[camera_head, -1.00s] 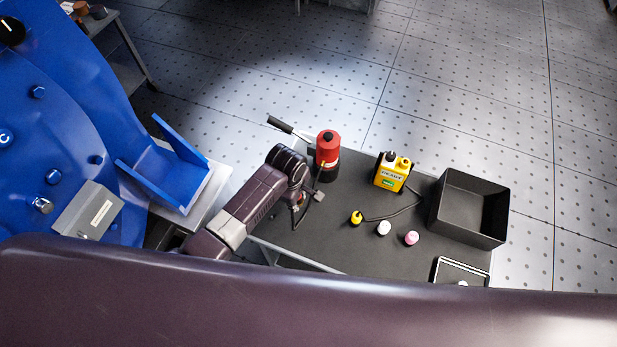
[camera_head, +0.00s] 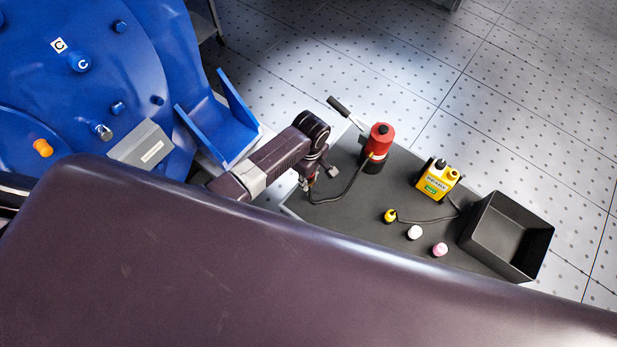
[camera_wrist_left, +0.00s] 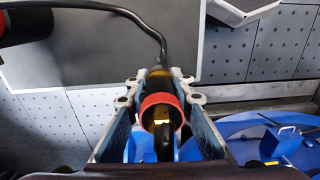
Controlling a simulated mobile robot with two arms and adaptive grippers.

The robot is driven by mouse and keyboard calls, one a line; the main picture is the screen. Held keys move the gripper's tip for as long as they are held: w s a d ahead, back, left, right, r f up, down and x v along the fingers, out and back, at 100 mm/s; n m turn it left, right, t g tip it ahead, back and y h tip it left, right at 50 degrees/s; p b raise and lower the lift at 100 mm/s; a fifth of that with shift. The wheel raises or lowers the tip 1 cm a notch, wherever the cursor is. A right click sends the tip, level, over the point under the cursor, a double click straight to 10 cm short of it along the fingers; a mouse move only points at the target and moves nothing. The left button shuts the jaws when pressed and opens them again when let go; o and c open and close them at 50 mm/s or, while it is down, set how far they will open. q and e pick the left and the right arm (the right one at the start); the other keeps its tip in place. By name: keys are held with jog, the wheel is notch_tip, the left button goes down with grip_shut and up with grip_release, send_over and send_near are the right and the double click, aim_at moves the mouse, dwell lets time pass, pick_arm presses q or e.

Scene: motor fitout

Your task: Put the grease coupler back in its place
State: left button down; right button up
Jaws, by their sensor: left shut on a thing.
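The grease coupler (camera_wrist_left: 160,110) is a dark and brassy cylinder with a red ring, seen in the left wrist view. My left gripper (camera_wrist_left: 158,82) is shut on it, with a finger on each side. A black hose runs from the coupler to the red grease pump (camera_head: 379,142), which stands on the dark table and has a black lever. In the head view my left gripper (camera_head: 308,182) is at the table's left edge, left of the pump; the coupler is too small to make out there. My right gripper is not in view.
A blue motor housing (camera_head: 60,100) with bolts, an orange plug (camera_head: 43,148) and a grey box (camera_head: 140,145) is at left. My dark arm hides the foreground.

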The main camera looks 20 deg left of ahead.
pick_arm(q)
jog(key=b, duration=0.3)
send_over(308, 193)
jog(key=shift+f, duration=2.7)
jog(key=shift+p, duration=0.75)
jog(key=shift+f+b, duration=1.15)
jog(key=shift+f, duration=0.45)
jog(key=c, duration=1.6)
grip_release()
jog(key=shift+s, duration=0.1)
jog(key=shift+r, duration=0.1)
notch_tip(308, 193, up, 12)
jog(key=shift+d+f, duration=0.1)
